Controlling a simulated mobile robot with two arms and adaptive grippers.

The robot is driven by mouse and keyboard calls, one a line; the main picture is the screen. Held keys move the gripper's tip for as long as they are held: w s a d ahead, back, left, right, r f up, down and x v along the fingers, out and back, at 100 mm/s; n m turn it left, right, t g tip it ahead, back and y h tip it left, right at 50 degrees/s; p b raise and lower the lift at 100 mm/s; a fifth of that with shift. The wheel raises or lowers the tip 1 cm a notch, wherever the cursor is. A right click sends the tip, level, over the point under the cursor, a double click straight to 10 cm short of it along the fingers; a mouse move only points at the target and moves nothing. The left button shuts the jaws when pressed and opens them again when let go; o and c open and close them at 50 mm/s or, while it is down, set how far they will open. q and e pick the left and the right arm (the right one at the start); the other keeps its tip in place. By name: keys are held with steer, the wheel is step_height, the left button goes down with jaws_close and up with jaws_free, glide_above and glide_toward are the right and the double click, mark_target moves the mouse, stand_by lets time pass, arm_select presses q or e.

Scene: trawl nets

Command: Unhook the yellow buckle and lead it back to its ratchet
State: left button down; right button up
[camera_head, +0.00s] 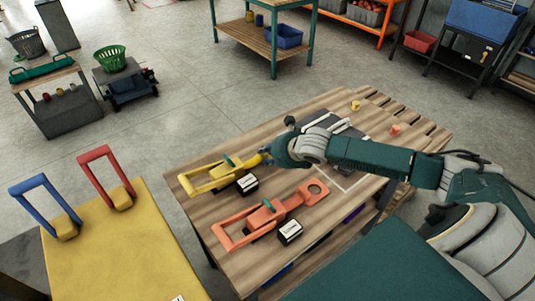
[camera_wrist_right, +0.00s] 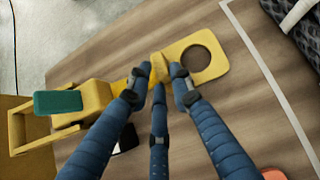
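The yellow buckle (camera_wrist_right: 158,66) is a small raised piece beside a yellow plate with a round hole (camera_wrist_right: 201,57). My right gripper (camera_wrist_right: 161,74) has its three blue fingers closed around it, fingertips against its sides; some of the contact is hidden. In the head view my right gripper (camera_head: 265,156) is low over the wooden table. The yellow ratchet (camera_head: 206,181), with a teal handle (camera_wrist_right: 58,103), lies left of the gripper. A yellow piece runs between the ratchet and the fingers, partly hidden behind them. My left gripper is not in view.
An orange ratchet set (camera_head: 266,216) lies on the wooden table (camera_head: 325,240) nearer me. Labelled blocks (camera_head: 247,184) stand beside both sets. A dark tray (camera_head: 327,126) is behind the gripper. A yellow-topped stand (camera_head: 120,250) with red and blue loops is at left.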

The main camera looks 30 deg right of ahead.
steer(key=o, duration=0.5)
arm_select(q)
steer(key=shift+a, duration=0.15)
arm_select(e)
steer(key=shift+v, duration=6)
